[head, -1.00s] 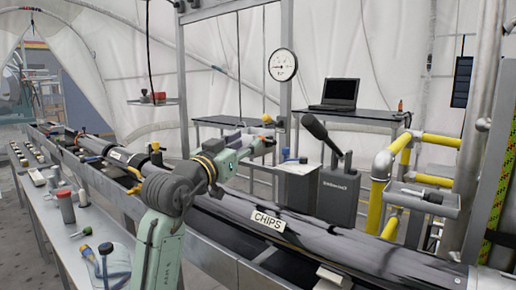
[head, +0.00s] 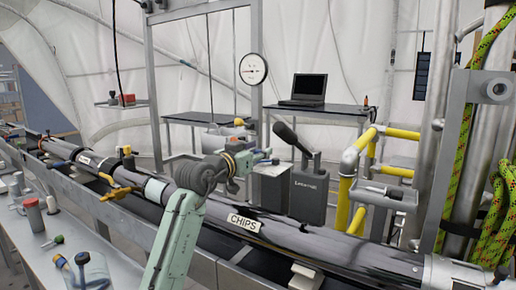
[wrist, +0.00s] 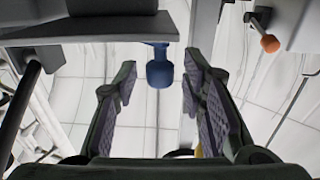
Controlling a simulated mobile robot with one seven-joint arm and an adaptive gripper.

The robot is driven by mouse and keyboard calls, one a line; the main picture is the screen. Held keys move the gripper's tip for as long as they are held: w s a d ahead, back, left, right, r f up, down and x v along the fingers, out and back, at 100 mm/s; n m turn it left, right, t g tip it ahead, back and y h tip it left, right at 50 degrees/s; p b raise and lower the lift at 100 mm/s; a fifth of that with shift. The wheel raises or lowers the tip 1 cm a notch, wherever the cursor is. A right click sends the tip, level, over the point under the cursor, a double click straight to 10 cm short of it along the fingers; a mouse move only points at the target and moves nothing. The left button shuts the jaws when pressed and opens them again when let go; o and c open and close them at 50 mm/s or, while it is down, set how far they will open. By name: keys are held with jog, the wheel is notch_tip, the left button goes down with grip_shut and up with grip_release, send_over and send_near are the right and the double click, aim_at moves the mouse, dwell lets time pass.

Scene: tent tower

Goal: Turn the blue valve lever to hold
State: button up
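A blue knob-ended part (wrist: 160,70), which looks like the blue valve lever's grip, shows in the wrist view just beyond and between my fingertips. Its upper end runs up under a grey plate, so the rest of the lever is hidden. My gripper (wrist: 160,88) is open, with a gap on both sides of the blue part. In the head view my gripper (head: 262,157) is over the far side of the long pipe, near a grey box. A small blue spot (head: 276,162) shows at its tips; I cannot tell whether they touch.
The long pipe labelled CHIPS (head: 330,238) crosses in front. A dark grey box with a black lever (head: 300,195), yellow pipes (head: 345,195) and a laptop (head: 308,90) stand beyond. A bench with tools (head: 40,250) is at left. An orange-tipped lever (wrist: 269,44) shows upper right.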

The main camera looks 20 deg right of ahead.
jog(key=shift+w+d, duration=0.1)
jog(key=shift+d, duration=0.05)
jog(key=shift+c, duration=0.3)
grip_shut()
